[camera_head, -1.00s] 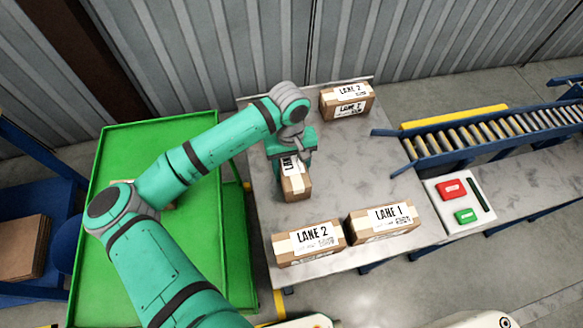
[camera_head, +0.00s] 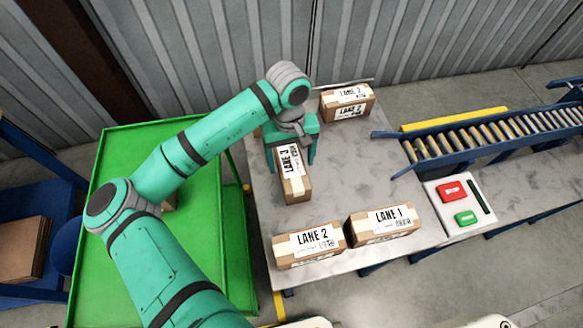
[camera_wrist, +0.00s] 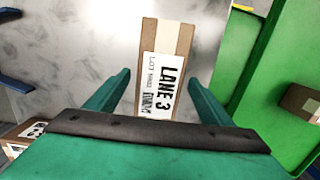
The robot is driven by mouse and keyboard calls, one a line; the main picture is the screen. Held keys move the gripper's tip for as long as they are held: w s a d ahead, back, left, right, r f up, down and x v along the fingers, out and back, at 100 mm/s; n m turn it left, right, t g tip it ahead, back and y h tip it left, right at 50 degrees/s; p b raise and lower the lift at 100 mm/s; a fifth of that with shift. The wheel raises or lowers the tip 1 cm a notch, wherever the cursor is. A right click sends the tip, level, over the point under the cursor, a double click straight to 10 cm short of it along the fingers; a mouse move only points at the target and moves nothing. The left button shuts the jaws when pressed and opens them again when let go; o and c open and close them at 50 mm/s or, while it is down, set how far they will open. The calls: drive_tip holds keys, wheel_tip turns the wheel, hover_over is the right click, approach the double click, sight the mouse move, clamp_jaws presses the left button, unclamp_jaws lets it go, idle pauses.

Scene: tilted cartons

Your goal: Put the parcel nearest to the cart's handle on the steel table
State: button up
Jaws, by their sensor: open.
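A brown parcel labelled LANE 3 (camera_head: 292,175) lies on the steel table (camera_head: 350,185) near its left edge. It also shows in the wrist view (camera_wrist: 166,65), between and beyond the two fingers. My gripper (camera_head: 290,155) is open around or just above the parcel's far end; contact cannot be made out. In the wrist view my gripper (camera_wrist: 158,85) has a finger on each side with gaps to the parcel. The green cart (camera_head: 110,160) stands left of the table, partly hidden by my arm. A brown parcel on the cart (camera_wrist: 303,103) shows in the wrist view. The cart's handle is not clearly seen.
On the table, LANE 2 (camera_head: 308,244) and LANE 1 (camera_head: 383,222) parcels lie along the front edge, and another parcel (camera_head: 346,102) at the back. A roller conveyor (camera_head: 490,133) and red and green buttons (camera_head: 457,204) are at the right. The table's middle is bare.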

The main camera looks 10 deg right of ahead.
drive_tip(key=r, duration=0.6)
drive_tip(key=shift+w+r, duration=0.25)
drive_tip(key=shift+w, duration=0.05)
